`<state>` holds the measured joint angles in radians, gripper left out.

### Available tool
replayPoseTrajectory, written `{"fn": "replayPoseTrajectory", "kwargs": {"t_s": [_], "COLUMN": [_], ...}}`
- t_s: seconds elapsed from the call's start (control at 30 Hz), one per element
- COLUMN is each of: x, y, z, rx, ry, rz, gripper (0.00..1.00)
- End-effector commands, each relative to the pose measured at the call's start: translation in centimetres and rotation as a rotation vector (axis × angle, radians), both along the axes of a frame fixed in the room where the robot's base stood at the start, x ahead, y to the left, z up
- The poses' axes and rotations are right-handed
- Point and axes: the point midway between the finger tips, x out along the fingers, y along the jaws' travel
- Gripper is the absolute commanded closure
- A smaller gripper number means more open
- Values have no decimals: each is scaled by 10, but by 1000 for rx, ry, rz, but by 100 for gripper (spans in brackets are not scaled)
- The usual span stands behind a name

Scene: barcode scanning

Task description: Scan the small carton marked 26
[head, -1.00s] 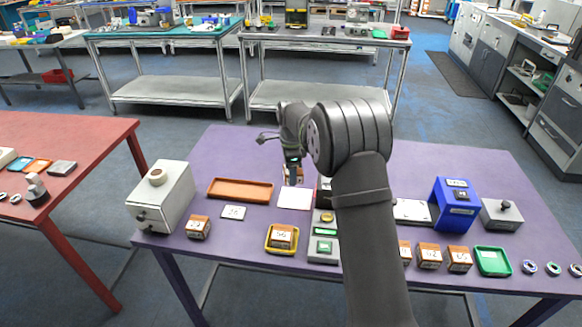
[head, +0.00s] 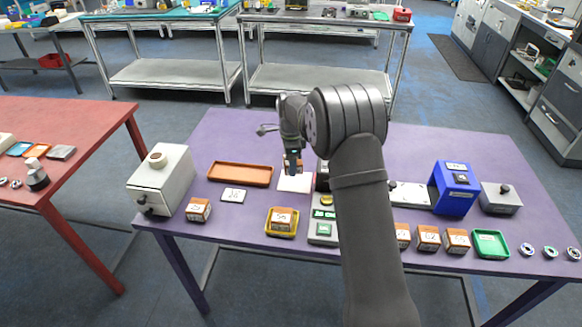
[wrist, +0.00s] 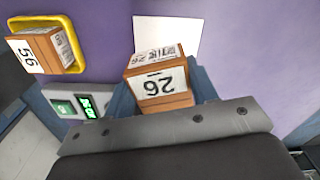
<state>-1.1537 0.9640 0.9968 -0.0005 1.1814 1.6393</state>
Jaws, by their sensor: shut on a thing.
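The small carton marked 26 (wrist: 160,85) is orange-brown with white labels; the number faces the wrist camera and a barcode label shows on its upper face. My gripper (head: 291,166) is shut on it, with blue-grey fingers on either side in the wrist view. In the head view the gripper hangs over a white square sheet (head: 295,184), and the carton is mostly hidden there. The sheet also shows beyond the carton in the wrist view (wrist: 178,28). A blue device (head: 455,190) with a pale plate stands right of my arm.
A carton marked 56 (head: 281,220) sits in a yellow tray (head: 281,236). A green-lit panel (head: 323,228) is beside it. An orange tray (head: 240,174), a white box (head: 160,185), another carton (head: 198,210) and a numbered card (head: 232,195) lie left. More cartons (head: 428,238) and a green tray (head: 490,243) lie right.

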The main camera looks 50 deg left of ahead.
Motion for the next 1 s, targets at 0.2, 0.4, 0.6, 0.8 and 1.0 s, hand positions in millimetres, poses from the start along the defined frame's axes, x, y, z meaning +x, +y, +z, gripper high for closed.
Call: {"fn": "replayPoseTrajectory", "kwargs": {"t_s": [0.2, 0.4, 0.6, 0.8, 1.0], "x": [0, 0, 0, 0, 0], "y": [1, 1, 1, 0, 0], "z": [23, 43, 57, 58, 58], "rx": [4, 4, 3, 2, 2], "ry": [-2, -2, -1, -1, -1], "rz": [0, 0, 0, 0, 19], "gripper": [74, 74, 74, 74, 74]}}
